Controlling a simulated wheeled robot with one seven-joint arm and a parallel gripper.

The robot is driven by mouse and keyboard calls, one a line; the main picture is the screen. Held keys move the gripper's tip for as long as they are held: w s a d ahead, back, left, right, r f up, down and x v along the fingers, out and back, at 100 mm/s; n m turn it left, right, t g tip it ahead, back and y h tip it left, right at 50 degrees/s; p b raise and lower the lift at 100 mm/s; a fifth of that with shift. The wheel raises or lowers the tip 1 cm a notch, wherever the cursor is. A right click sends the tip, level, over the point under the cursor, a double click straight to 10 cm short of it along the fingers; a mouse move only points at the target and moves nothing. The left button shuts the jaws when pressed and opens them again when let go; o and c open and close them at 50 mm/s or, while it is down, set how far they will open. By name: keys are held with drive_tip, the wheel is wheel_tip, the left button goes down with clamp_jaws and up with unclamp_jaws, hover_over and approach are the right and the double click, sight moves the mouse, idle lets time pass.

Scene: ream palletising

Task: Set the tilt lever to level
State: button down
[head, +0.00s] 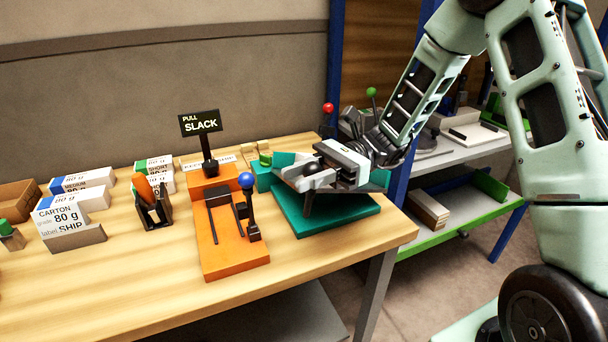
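My gripper (296,178) is above the teal plate (335,216) at the table's right end, its fingers pointing left. I cannot tell whether it is open or shut, or whether it touches anything. A lever with a blue ball knob (246,181) stands upright on the orange base (232,262), left of my gripper. A red ball knob (328,107) and a green ball knob (371,91) show behind my gripper and wrist; their lower parts are partly hidden. No label marks any of them as the tilt lever.
A black "PULL SLACK" sign (200,122) stands behind the orange base. Labelled cartons (83,198) and a holder with an orange-handled tool (152,203) are on the left of the wooden table (130,275). A blue-posted shelf (470,205) stands at the right.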

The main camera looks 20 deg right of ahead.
drive_tip(key=s+a+f+n+t+h+b, duration=0.1)
drive_tip(key=s+a+f+n+h+b, duration=0.1)
drive_tip(key=f, duration=0.7)
drive_tip(key=shift+s+a+f+h+b, duration=0.4)
drive_tip(key=shift+s+a+h+b, duration=0.2)
drive_tip(key=shift+s+h+b, duration=0.25)
drive_tip(key=shift+w, duration=0.1)
drive_tip(key=c, duration=1)
unclamp_jaws()
drive_tip(key=shift+c, duration=0.2)
drive_tip(key=shift+r, duration=0.1)
drive_tip(key=v, duration=1.7)
drive_tip(key=shift+d, duration=0.2)
drive_tip(key=shift+a, duration=0.1)
